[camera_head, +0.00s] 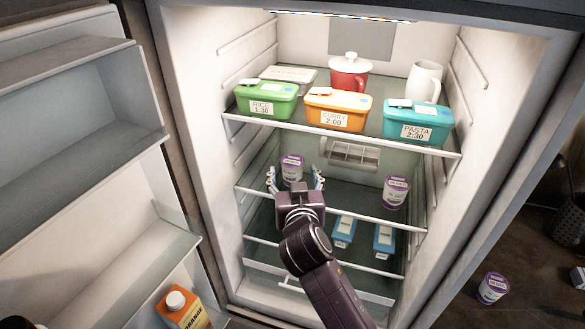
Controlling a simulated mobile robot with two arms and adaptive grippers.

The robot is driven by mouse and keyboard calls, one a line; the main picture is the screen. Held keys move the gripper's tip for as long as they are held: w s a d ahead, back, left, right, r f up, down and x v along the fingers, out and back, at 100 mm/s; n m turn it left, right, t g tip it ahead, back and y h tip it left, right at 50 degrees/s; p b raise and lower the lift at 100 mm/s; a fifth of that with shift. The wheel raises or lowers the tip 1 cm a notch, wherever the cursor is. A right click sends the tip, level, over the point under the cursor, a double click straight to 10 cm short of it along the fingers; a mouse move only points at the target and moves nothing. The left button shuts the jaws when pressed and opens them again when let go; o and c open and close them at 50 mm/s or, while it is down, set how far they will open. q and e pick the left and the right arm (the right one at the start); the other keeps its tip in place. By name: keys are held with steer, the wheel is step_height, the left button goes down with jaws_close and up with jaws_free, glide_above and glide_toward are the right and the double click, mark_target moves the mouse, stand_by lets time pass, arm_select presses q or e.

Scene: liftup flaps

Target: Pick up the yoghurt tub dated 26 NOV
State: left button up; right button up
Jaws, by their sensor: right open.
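One tub (292,165) stands at the left on the fridge's middle shelf. A second tub (395,193) stands at the right of that shelf. A third tub (492,288) stands outside the fridge at the lower right. Their dates are too small for me to read surely. My right gripper (295,179) is open, its blue-grey fingers on either side of the left tub. The gripper hides the tub's lower part, and I cannot tell whether the fingers touch it. My left gripper is not in view.
The upper shelf (283,120) holds green, orange and teal food boxes, a red pot and a white jug. Blue-and-white cartons (343,232) lie below the middle shelf. The open door (110,185) at left holds an orange carton (184,309).

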mark_target(293, 161)
steer(key=shift+r+p+x, duration=0.2)
steer(key=shift+p+x, duration=0.5)
steer(key=shift+x, duration=0.45)
steer(key=p+x, duration=0.1)
steer(key=x, duration=0.1)
steer(key=shift+w+f, duration=0.1)
steer(key=shift+w, duration=0.25)
steer(key=shift+w+f, duration=0.1)
steer(key=shift+w, duration=0.05)
steer(key=shift+w+f, duration=0.1)
steer(key=shift+c, duration=2.1)
steer(key=c, duration=0.8)
steer(key=shift+c, duration=0.7)
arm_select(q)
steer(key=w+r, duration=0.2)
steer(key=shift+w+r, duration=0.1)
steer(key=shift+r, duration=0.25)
